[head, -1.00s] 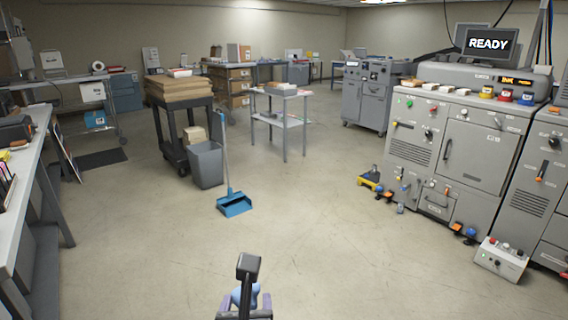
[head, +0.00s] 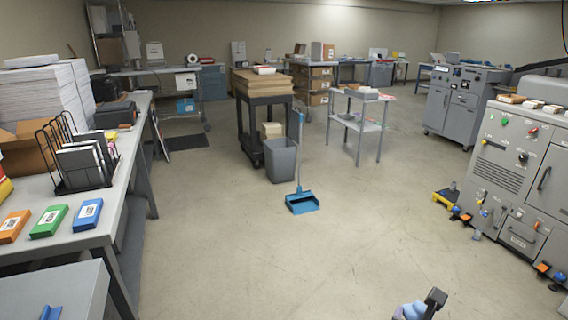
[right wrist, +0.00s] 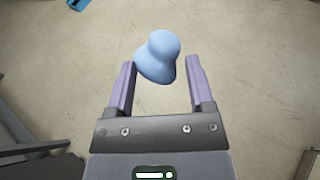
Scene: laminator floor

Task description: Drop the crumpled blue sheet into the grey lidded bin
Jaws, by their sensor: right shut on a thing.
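The crumpled blue sheet (right wrist: 158,57) is a smooth light-blue lump between the two purple fingers of my right gripper (right wrist: 161,75) in the right wrist view. The gripper is shut on it and holds it above the floor. In the head view the right gripper (head: 418,307) and a bit of the blue sheet (head: 408,311) show at the bottom edge, right of centre. A grey bin (head: 281,163) stands on the floor farther off, up and to the left of the gripper. I cannot make out a lid on it. My left gripper is not in view.
A blue dustpan with upright handle (head: 302,203) stands just in front of the bin. A black cart with cardboard (head: 262,82) is behind it. A long table (head: 125,185) runs along the left. Grey machines (head: 510,170) line the right. The middle floor is clear.

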